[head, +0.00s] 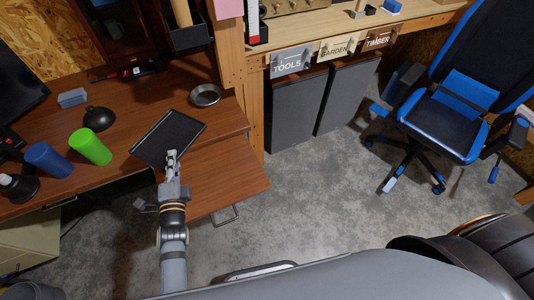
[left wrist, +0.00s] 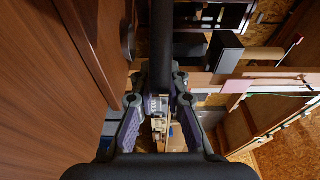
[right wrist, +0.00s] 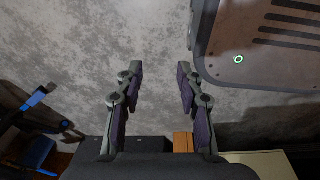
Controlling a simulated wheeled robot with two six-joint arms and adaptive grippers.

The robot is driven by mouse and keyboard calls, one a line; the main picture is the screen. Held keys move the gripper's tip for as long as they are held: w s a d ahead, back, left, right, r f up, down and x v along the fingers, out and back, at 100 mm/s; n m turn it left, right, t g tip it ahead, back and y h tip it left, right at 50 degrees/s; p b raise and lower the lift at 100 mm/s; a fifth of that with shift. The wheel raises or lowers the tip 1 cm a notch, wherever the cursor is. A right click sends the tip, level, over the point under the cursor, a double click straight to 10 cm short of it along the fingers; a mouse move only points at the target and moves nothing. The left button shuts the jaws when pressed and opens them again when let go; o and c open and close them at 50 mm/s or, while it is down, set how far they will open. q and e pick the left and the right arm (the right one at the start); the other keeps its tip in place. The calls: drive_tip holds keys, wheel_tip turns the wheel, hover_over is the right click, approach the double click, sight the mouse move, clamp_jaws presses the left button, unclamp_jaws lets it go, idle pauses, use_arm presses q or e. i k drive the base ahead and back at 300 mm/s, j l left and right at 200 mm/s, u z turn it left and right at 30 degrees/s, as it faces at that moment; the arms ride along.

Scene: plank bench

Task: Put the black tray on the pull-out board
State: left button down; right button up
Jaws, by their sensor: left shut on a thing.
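The black tray (head: 168,138) is a flat dark rectangle over the front part of the desk in the head view. My left gripper (head: 171,158) is shut on its near edge. In the left wrist view the tray (left wrist: 176,45) shows edge-on between the fingers (left wrist: 158,100), apart from the brown wood surface at left. The pull-out board (head: 228,180) sticks out from under the desk's front edge, right of my left gripper, and its visible top is bare. My right gripper (right wrist: 160,72) is open and empty, with grey floor behind it.
On the desk (head: 120,167) stand a blue cup (head: 47,160), a green cup (head: 90,147), a black dome-shaped object (head: 99,118) and a round metal bowl (head: 205,95). Grey bins (head: 290,112) and a blue-black chair (head: 450,120) stand to the right. Open concrete floor lies between.

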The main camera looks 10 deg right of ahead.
sight(209, 179)
drive_tip(key=l+u, duration=0.15)
drive_tip(key=l, duration=0.85)
drive_tip(key=i+l+u, duration=0.15)
drive_tip(key=l, duration=0.85)
drive_tip(key=k+l+u, duration=0.15)
drive_tip(key=l, duration=0.85)
drive_tip(key=l+u, duration=0.15)
drive_tip(key=l, duration=0.85)
drive_tip(key=k+j, duration=0.05)
